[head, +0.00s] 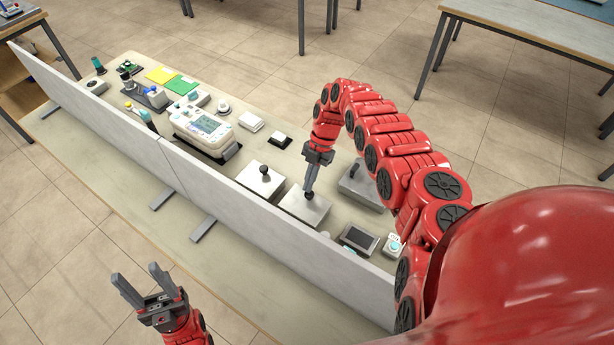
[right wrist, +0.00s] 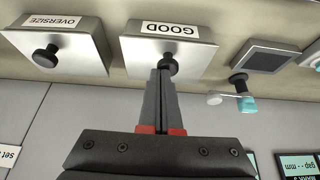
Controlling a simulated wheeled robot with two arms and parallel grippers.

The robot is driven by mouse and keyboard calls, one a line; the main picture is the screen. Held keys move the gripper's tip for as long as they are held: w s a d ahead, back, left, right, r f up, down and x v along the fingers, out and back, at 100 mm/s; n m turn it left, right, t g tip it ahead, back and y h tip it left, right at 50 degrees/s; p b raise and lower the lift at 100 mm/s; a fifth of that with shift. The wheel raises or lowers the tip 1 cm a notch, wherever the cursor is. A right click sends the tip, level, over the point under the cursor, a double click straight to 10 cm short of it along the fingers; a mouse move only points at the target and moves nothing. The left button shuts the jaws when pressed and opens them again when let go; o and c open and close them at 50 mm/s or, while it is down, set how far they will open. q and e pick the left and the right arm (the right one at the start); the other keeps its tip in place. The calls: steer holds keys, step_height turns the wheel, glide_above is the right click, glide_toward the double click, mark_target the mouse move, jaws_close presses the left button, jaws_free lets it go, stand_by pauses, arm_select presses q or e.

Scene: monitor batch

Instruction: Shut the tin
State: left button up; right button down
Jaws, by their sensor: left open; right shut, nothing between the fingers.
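A square metal tin labelled GOOD (right wrist: 168,52) has a dark round knob (right wrist: 167,66). In the head view this metal tin (head: 304,208) stands at the middle of the bench and its top looks level; I cannot tell whether its lid is fully down. My right gripper (head: 308,193) is shut and empty, pointing down at the tin. Its fingertips (right wrist: 160,72) overlap the knob in the right wrist view; whether they touch is unclear. My left gripper (head: 136,272) is open and empty, in front of the bench's low grey partition.
An OVERSIZE tin (right wrist: 68,50) with a knob stands beside it, also in the head view (head: 258,182). A third metal box (head: 364,188) stands behind. A dark-screened device (head: 358,238) is to the right. A grey partition (head: 230,205) runs along the front.

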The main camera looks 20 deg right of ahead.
steer(key=shift+s+a+r, duration=0.1)
steer(key=shift+s+a, duration=0.1)
steer(key=shift+s, duration=0.05)
steer(key=shift+s+a+p, duration=0.2)
steer(key=shift+a+p, duration=0.05)
steer(key=shift+p, duration=0.45)
steer(key=shift+s+a+f, duration=0.2)
steer(key=shift+s+f, duration=0.05)
steer(key=shift+f, duration=0.15)
steer(key=shift+r, duration=0.1)
steer(key=b+v, duration=0.5)
steer(key=v, duration=0.7)
steer(key=shift+w+d+r, duration=0.25)
steer(key=shift+d+r, duration=0.05)
